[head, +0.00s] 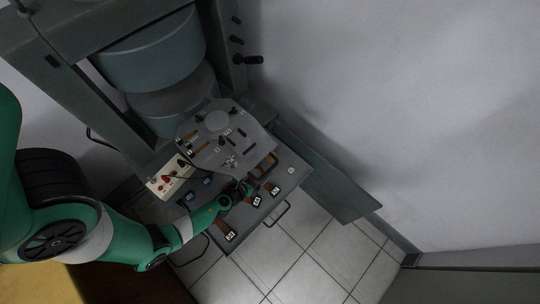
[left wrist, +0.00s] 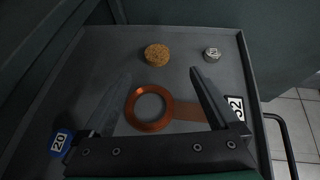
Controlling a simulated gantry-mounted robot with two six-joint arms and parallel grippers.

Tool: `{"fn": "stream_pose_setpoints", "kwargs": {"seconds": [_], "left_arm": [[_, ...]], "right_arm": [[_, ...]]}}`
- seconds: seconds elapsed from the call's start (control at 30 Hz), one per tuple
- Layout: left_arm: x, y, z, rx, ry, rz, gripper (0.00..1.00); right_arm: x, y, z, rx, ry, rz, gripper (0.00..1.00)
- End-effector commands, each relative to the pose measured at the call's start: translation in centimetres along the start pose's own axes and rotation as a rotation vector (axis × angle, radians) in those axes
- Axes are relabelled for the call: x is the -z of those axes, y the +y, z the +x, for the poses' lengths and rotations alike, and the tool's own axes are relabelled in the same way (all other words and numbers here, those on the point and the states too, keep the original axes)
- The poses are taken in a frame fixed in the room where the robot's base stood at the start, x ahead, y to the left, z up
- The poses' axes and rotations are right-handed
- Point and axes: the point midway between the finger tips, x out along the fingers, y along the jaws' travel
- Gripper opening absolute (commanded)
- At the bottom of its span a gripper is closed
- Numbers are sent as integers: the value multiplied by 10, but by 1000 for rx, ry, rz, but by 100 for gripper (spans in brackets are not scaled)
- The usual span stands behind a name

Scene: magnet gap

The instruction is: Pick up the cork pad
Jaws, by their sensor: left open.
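The cork pad (left wrist: 157,54) is a small round speckled brown disc lying on the grey tray (left wrist: 100,45) in the left wrist view. I cannot clearly make it out in the head view. My left gripper (left wrist: 160,73) is open and empty, its two dark fingers spread wide. The cork pad lies just beyond the fingertips, near the middle of the gap as seen in this view. In the head view the left gripper (head: 240,189) is over the lower tray of the cart. My right gripper is not in view.
A copper ring (left wrist: 149,109) with a flat tail lies between the fingers in the left wrist view. A small metal cylinder (left wrist: 212,54) sits right of the cork. An upper shelf (head: 215,125) with small parts overhangs the tray.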

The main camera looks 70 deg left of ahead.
Motion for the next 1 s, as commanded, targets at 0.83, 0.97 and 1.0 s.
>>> {"fn": "stream_pose_setpoints", "kwargs": {"seconds": [0.83, 0.97, 1.0], "left_arm": [[0, 1, 94, 0, -1, 0, 94], [0, 1, 93, 0, -1, 0, 94], [0, 1, 93, 0, -1, 0, 87]], "right_arm": [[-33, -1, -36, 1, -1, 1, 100], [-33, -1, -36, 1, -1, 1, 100], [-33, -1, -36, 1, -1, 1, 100]]}}
